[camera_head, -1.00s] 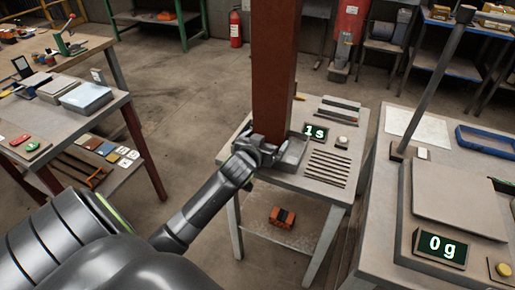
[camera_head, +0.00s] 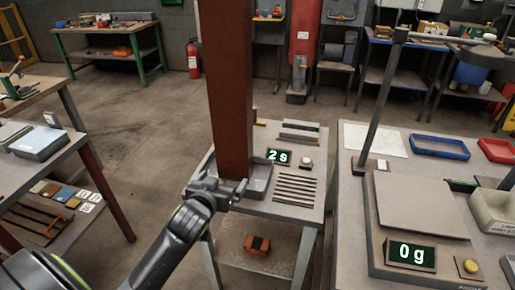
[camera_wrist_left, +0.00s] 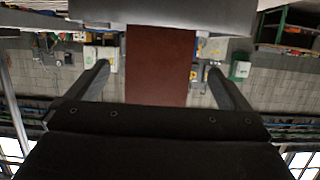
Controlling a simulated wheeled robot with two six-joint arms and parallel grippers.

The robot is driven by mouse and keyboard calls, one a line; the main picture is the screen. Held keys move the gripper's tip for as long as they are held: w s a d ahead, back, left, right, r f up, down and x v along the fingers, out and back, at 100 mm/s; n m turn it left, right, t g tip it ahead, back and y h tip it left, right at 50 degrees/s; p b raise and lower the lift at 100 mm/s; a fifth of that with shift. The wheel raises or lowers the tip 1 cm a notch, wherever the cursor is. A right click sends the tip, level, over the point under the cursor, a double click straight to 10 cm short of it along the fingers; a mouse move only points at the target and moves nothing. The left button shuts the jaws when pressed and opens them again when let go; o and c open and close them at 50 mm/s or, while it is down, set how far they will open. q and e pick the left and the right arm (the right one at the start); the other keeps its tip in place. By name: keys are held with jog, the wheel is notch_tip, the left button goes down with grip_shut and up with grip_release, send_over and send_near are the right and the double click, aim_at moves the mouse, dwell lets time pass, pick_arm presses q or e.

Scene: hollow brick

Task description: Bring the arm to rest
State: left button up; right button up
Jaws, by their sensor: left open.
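A tall red-brown brick column (camera_head: 228,90) stands upright on the small grey table, its foot at a shallow grey tray (camera_head: 261,181). My left gripper (camera_head: 220,188) is low at the column's near side. In the left wrist view the column (camera_wrist_left: 160,65) shows between the two spread fingers of my left gripper (camera_wrist_left: 157,72), with a gap on each side. The gripper is open and holds nothing. The column's top is out of the picture and the gripper hides part of its foot. My right gripper is not in view.
A small display (camera_head: 278,156) reads 2s beside a round button (camera_head: 305,163). Several dark bars (camera_head: 295,190) lie on the small table. To the right, a scale (camera_head: 425,205) reads 0g, with a lamp pole behind it. A blue tray (camera_head: 440,147) stands further back.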

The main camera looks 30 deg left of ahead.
pick_arm(q)
jog(key=s+d+f+m+g, duration=0.15)
jog(key=s+f+g, duration=0.25)
jog(key=s, duration=0.5)
jog(key=s+d+f+g+h, duration=0.1)
jog(key=s+d+f+g, duration=0.15)
jog(key=s+f, duration=0.45)
jog(key=s+d+f+m+g, duration=0.15)
jog(key=s+g, duration=0.25)
jog(key=s, duration=0.8)
notch_tip(320, 180, down, 23)
jog(key=w+a+n+g, duration=0.1)
jog(key=a, duration=0.1)
jog(key=s+d+f+g+h, duration=0.1)
jog(key=s+f, duration=1.4)
jog(key=f, duration=0.2)
jog(key=shift+s+d+p, duration=0.2)
jog(key=shift+s+p, duration=0.1)
jog(key=shift+p, duration=0.05)
